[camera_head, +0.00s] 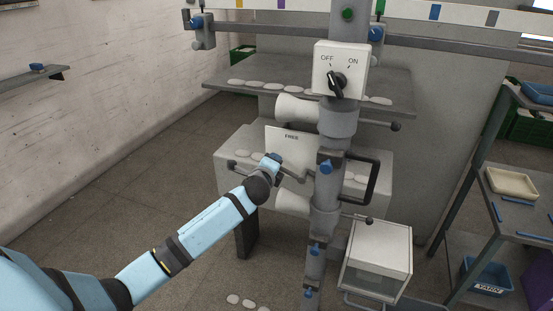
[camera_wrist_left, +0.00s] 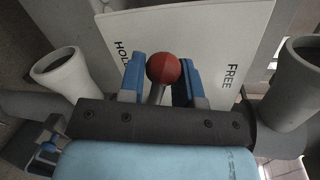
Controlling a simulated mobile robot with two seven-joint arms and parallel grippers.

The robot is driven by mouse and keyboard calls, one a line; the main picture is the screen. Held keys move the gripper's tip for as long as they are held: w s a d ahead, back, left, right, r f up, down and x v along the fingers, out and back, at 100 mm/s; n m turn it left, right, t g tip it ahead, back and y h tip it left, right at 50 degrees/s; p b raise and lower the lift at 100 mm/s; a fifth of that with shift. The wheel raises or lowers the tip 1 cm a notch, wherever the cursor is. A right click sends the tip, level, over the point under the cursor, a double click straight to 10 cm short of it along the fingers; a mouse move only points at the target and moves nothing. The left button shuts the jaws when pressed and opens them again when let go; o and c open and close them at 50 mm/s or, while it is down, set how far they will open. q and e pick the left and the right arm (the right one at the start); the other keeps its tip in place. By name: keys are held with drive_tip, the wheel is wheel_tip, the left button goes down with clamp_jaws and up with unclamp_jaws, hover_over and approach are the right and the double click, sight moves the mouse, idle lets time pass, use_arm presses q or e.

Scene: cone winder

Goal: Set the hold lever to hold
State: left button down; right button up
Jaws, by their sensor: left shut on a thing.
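The hold lever's red ball knob (camera_wrist_left: 163,68) stands between the blue fingers of my left gripper (camera_head: 272,160), which is shut on the lever. The lever's pale stem shows just below the knob in the left wrist view. Behind it is a white plate (camera_wrist_left: 215,30) marked HOLD on the left and FREE on the right; the knob appears between the two words. I cannot tell exactly where the lever is set. My right gripper is not in view.
A grey post (camera_head: 326,190) with blue clamps stands right of the plate. White cones (camera_head: 296,108) sit above and below it. A white switch box (camera_head: 340,70) marked OFF and ON is higher up. A dark handle (camera_head: 372,180), a clear-fronted box (camera_head: 378,255) and a rack are right.

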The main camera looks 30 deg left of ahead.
use_arm(q)
drive_tip(key=shift+a+f+n+h+b, duration=0.15)
drive_tip(key=shift+f+n+h, duration=0.15)
drive_tip(key=shift+f+n, duration=0.6)
drive_tip(key=shift+a+f+n+h+b, duration=0.15)
drive_tip(key=shift+f+n+h, duration=0.15)
drive_tip(key=shift+f+n, duration=0.6)
drive_tip(key=shift+s+d+f, duration=0.1)
drive_tip(key=c, duration=1.1)
unclamp_jaws()
drive_tip(key=shift+c, duration=0.2)
drive_tip(key=shift+s, duration=0.1)
drive_tip(key=b+v, duration=0.1)
drive_tip(key=v, duration=1.2)
drive_tip(key=shift+s+b, duration=0.25)
drive_tip(key=shift+b, duration=0.05)
drive_tip(key=shift+d, duration=0.15)
